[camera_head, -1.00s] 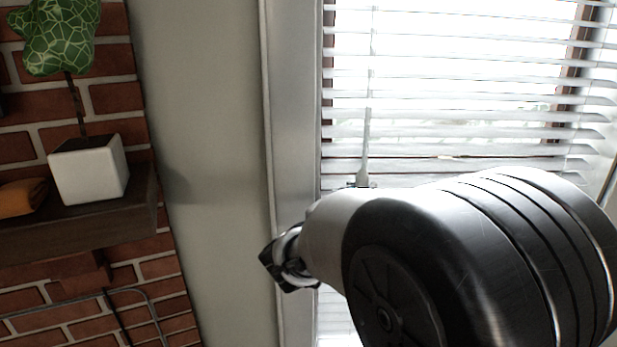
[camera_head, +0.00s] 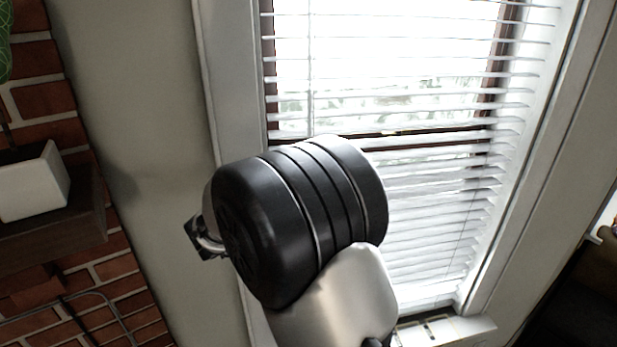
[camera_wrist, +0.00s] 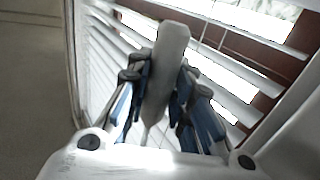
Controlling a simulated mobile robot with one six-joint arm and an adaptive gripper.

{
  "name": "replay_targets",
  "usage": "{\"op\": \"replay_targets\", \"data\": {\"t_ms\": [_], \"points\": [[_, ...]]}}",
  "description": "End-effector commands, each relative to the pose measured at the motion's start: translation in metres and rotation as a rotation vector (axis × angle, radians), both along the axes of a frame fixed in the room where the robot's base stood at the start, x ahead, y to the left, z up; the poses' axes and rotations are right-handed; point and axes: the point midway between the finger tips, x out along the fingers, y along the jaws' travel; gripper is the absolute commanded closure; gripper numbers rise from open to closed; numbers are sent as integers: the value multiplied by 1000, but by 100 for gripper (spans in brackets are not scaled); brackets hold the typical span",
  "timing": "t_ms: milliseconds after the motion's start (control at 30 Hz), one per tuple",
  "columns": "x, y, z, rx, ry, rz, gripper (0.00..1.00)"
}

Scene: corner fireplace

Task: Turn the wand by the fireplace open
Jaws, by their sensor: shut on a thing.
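The wand (camera_wrist: 168,60) is a pale grey, flat-looking bar between my gripper's fingers in the wrist view. My gripper (camera_wrist: 161,82) is shut on it, with blue-padded fingers on both sides. In the head view, a thin upright line at the left part of the blind looks like the wand's upper part (camera_head: 310,65); its lower part is hidden behind my arm. My gripper's fingers are also hidden there. The white window blind (camera_head: 400,75) has level slats, with bright gaps between the upper ones. The lower slats look closer together.
A brick fireplace wall (camera_head: 45,120) with a dark mantel (camera_head: 55,225) and a white planter (camera_head: 35,185) stands at the left. A plain grey wall strip (camera_head: 150,150) separates it from the window frame (camera_head: 215,90). A white sill (camera_head: 450,330) is at the lower right.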

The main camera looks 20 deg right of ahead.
Motion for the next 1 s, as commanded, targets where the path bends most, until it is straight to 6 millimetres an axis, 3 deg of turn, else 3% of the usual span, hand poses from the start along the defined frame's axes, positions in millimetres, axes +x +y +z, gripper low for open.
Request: {"op": "replay_targets", "data": {"t_ms": [67, 100, 400, 767, 1000], "points": [[1, 0, 4, -5, -7, 1, 100], [1, 0, 4, -5, -7, 1, 78], [0, 0, 2, -1, -4, 1, 58], [-1, 3, 1, -1, -3, 2, 58], [-17, 40, 2, -1, -4, 7, 58]]}}
